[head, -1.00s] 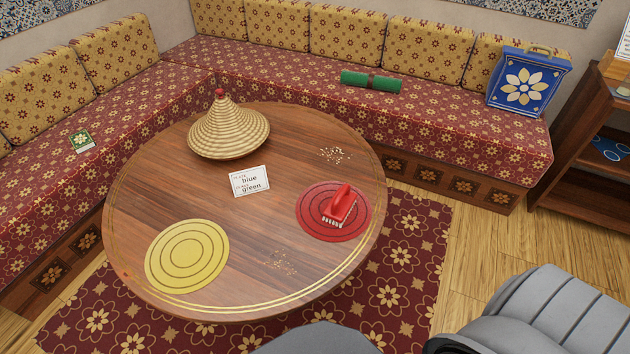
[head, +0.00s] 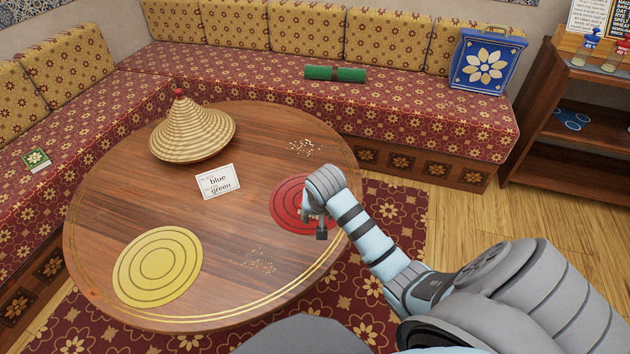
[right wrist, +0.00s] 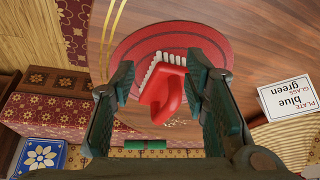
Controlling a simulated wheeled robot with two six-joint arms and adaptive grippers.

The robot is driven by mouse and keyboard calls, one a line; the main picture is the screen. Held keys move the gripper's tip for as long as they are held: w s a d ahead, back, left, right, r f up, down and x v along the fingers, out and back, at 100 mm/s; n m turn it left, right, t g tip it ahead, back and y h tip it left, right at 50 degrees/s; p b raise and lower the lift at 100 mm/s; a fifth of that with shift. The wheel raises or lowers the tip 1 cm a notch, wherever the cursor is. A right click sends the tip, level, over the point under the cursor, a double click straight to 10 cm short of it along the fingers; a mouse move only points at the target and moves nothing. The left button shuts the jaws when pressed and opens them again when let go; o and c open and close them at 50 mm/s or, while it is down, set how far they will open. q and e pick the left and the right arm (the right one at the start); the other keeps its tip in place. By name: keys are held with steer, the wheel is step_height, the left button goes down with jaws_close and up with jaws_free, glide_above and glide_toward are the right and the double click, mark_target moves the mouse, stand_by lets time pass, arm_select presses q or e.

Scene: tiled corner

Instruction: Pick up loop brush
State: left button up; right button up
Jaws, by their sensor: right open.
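The red loop brush (right wrist: 162,92) with pale bristles lies on the round red mat (right wrist: 210,40) on the table, seen in the right wrist view. In the head view my right gripper (head: 318,226) is over the red mat (head: 285,205) and its wrist hides most or all of the brush. In the right wrist view my right gripper (right wrist: 160,88) is open, with one dark green finger on each side of the brush. I cannot tell whether the fingers touch it. My left gripper is not in view.
The round wooden table (head: 215,245) also holds a yellow mat (head: 158,266), a woven cone lid (head: 193,130), a card (head: 216,181) reading blue and green, and crumbs (head: 258,262). A cushioned bench (head: 400,120) runs behind. A wooden shelf (head: 560,150) stands at the right.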

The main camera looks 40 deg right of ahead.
steer(key=w+d+r+m, duration=0.4)
steer(key=w+r, duration=0.3)
steer(key=r, duration=0.2)
steer(key=b+x, duration=0.2)
steer(key=x, duration=0.2)
steer(key=d+b+x, duration=0.1)
steer(key=b+x, duration=0.1)
steer(key=x, duration=0.3)
steer(key=b+x, duration=0.3)
steer(key=x, duration=0.2)
steer(key=shift+s+d+r, duration=0.1)
steer(key=shift+d+r, duration=0.05)
steer(key=shift+r, duration=0.15)
jaws_close()
